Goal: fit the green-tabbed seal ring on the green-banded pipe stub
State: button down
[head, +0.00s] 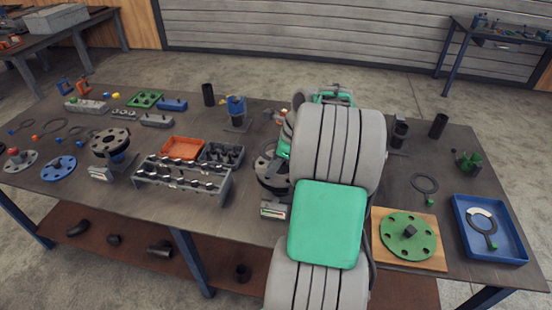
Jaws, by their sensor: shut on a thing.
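A dark seal ring with a green tab (425,185) lies on the table at the right. A second dark ring with a green tab (486,225) lies in the blue tray (515,250), with a pale curved piece beside it. A dark flanged pipe stub (268,172) stands at the middle of the table, partly hidden by my arm; I cannot tell its band colour. My arm reaches forward over the table, and its grey and green links hide my gripper and whatever is in front of it.
A green flange disc (400,232) lies on a wooden board beside my arm. A grey rack (180,180) and an orange tray (182,148) stand left of the middle. Another flanged stub (108,142) stands further left. A green fitting (468,160) and dark cylinders stand at the right.

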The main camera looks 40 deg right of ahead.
jog(key=shift+m, duration=0.4)
jog(key=f+b, duration=0.2)
jog(key=b, duration=0.1)
jog(key=d+f+b, duration=0.1)
jog(key=f+b, duration=0.1)
jog(key=b, duration=0.1)
jog(key=shift+s+f+b, duration=0.2)
jog(key=shift+f+b, duration=0.2)
jog(key=shift+r+p, duration=0.15)
jog(key=shift+p, duration=0.6)
jog(key=shift+f, duration=0.3)
jog(key=shift+f, duration=1.1)
